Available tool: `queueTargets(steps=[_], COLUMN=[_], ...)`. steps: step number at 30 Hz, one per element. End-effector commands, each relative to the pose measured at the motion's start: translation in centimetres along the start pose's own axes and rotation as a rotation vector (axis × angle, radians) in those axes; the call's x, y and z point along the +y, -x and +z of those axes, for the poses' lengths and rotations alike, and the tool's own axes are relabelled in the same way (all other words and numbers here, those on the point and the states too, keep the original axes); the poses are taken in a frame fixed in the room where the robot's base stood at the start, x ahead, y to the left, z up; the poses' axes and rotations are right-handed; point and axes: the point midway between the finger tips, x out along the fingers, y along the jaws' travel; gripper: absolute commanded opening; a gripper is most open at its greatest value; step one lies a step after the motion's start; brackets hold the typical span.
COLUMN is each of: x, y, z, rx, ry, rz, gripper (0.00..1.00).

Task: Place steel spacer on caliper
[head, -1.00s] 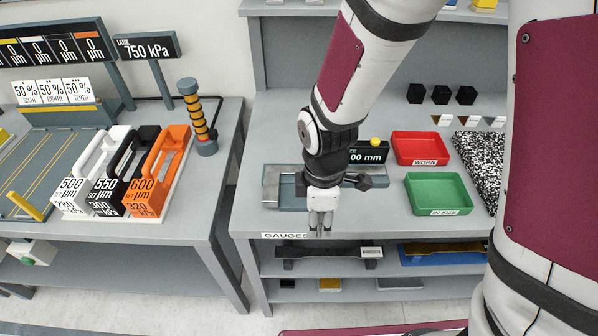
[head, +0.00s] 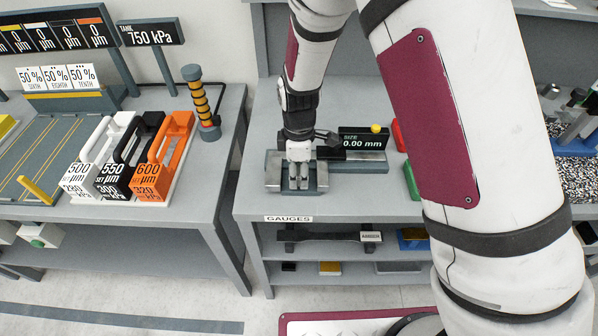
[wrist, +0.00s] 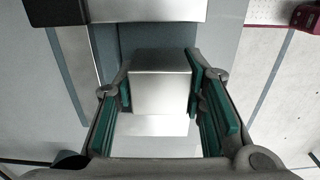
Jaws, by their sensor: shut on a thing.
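The steel spacer (wrist: 160,84) is a plain silver block in the wrist view, between the green pads of my gripper (wrist: 162,92). My gripper is shut on it. In the head view my gripper (head: 299,184) points down over the left part of the caliper (head: 273,172), and the fingers hide the spacer there. The caliper is a grey device on the bench, with a black display (head: 362,141) reading 0.00 mm and a yellow button. In the wrist view a silver caliper part (wrist: 145,10) lies just beyond the spacer. I cannot tell whether the spacer touches the caliper.
The red tray (head: 398,135) and green tray (head: 411,182) are mostly hidden behind my arm. A gap separates the two benches.

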Motion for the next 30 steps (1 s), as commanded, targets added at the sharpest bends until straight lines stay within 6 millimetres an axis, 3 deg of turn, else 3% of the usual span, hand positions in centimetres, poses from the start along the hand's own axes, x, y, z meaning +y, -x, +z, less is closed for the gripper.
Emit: queueTargets(steps=[13, 14, 16, 30], x=[0.09, 0.04, 0.02, 0.07], y=[-0.64, -0.72, -0.67, -0.04], z=[-0.01, 0.01, 0.01, -0.03], rx=[0.001, 0.0, 0.0, 0.001], ry=[0.0, 0.0, 0.0, 0.0], rz=[0.002, 0.001, 0.001, 0.003], gripper=[0.0, 0.39, 0.55, 0.57])
